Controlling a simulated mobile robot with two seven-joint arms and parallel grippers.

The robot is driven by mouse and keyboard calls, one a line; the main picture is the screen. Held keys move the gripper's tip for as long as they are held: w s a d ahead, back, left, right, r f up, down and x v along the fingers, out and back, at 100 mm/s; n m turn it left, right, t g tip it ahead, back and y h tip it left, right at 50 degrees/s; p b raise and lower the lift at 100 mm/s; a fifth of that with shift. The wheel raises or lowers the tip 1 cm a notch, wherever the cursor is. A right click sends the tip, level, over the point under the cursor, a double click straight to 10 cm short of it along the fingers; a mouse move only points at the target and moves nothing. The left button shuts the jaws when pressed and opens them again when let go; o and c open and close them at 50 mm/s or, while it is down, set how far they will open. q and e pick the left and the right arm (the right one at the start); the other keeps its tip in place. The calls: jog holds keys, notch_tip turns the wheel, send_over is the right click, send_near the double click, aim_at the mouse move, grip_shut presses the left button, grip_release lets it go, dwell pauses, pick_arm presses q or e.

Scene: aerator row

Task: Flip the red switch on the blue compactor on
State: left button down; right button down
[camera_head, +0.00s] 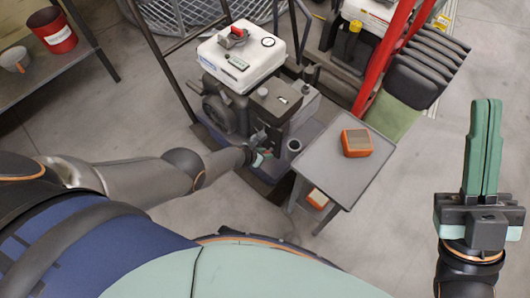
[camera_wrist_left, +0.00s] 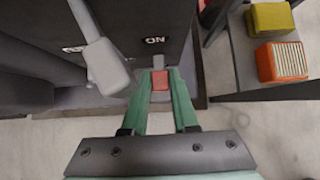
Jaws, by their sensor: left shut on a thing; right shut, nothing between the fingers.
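The machine (camera_head: 262,108) at my left gripper looks dark grey with a white top and a bluish base; I see no clearly blue body. In the left wrist view its dark panel (camera_wrist_left: 140,22) carries an "ON" label. The red switch (camera_wrist_left: 160,80) sits just below that label, between the green fingertips of my left gripper (camera_wrist_left: 160,88), which is shut on it. In the head view the left gripper (camera_head: 259,158) is small at the machine's front and the switch cannot be made out. My right gripper (camera_head: 487,104) is shut and empty, pointing up at the far right, away from the machine.
A grey lever (camera_wrist_left: 105,65) sticks out left of the switch. A small grey table (camera_head: 333,178) beside the machine holds an orange box (camera_head: 357,142). A red-framed machine (camera_head: 388,55) stands behind. A shelf at left holds a red can (camera_head: 52,31). Floor between table and right gripper is clear.

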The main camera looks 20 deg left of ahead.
pick_arm(q)
jog(key=c, duration=0.7)
grip_release()
jog(key=shift+r, duration=0.1)
